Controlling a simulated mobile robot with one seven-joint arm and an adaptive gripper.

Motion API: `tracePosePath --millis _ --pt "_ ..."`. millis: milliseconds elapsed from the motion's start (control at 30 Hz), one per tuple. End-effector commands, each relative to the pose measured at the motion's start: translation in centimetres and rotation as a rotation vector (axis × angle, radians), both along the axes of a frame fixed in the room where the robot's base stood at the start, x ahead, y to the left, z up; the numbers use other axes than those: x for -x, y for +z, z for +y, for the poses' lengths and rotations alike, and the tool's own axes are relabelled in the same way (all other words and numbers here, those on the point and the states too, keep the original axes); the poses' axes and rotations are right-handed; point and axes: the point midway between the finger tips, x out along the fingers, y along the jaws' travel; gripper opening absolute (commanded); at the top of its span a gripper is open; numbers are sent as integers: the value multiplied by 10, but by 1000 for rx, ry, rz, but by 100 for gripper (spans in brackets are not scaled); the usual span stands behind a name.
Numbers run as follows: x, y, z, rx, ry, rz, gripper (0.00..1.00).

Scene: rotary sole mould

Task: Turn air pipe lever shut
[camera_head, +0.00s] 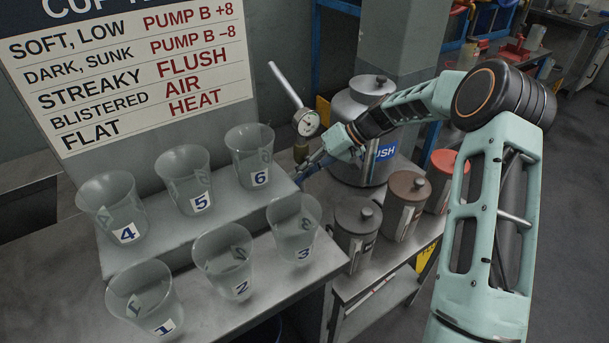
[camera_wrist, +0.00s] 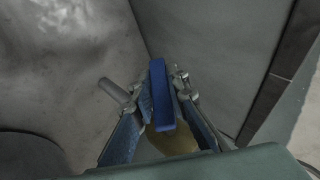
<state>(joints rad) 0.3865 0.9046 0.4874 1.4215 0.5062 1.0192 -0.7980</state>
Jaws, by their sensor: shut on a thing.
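The air pipe (camera_head: 285,85) is a pale grey tube slanting up behind the cups in the head view. A round dial gauge (camera_head: 306,123) and a small brass fitting (camera_head: 300,151) are by its lower end. My gripper (camera_head: 310,165) is low beside that fitting, partly hidden by the step with cups. In the wrist view, a blue lever (camera_wrist: 159,90) stands between the fingers of my gripper (camera_wrist: 164,98), which are shut on it. A brass body (camera_wrist: 174,142) lies below the lever. The lever is not clear in the head view.
Several clear numbered cups stand on a stepped grey bench (camera_head: 195,235) left of my arm. A metal canister (camera_head: 352,105) with a blue label stands behind my forearm. Lidded pots, including a grey one (camera_head: 357,240), stand on the side table. A sign (camera_head: 130,75) is behind the cups.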

Motion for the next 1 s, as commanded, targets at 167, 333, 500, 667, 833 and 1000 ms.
tracePosePath --millis 167,333,500,667,833,1000 --pt "1 2 2 -87 -2 59 0" --pt "3 5 4 -137 -1 94 0" --pt "3 6 5 -162 -1 110 0" --pt "4 6 5 -168 0 115 0" --pt "4 6 5 -167 0 115 0" --pt "4 6 5 -167 1 115 21"
